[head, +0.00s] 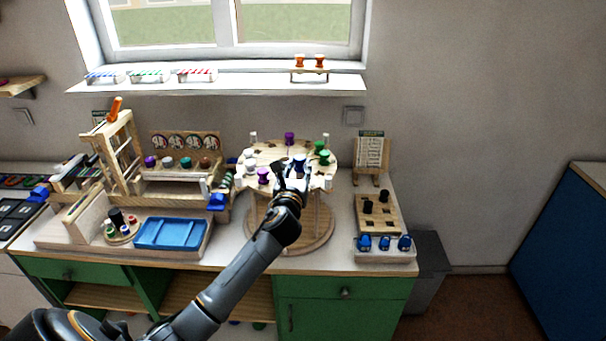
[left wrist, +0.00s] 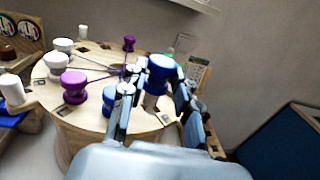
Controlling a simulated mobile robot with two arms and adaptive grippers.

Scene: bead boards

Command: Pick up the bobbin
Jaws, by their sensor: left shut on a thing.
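My left gripper (head: 292,180) reaches over the round wooden bobbin stand (head: 280,148). It is shut on a blue bobbin (left wrist: 159,68), which sits between the fingers in the left wrist view; the fingers hide part of it. In the head view the blue bobbin (head: 299,161) shows just past the fingertips. Whether it touches the stand is hard to tell. Purple bobbins (head: 263,175), white bobbins (head: 250,164) and green bobbins (head: 323,157) stand around the stand's top. My right gripper is not in view.
A wooden rack with a blue tray (head: 172,233) is left of the stand. A block with black bobbins (head: 383,196) and blue clips (head: 384,243) is to the right. Wooden pegs rise around the stand's rim. A windowsill (head: 220,84) runs above.

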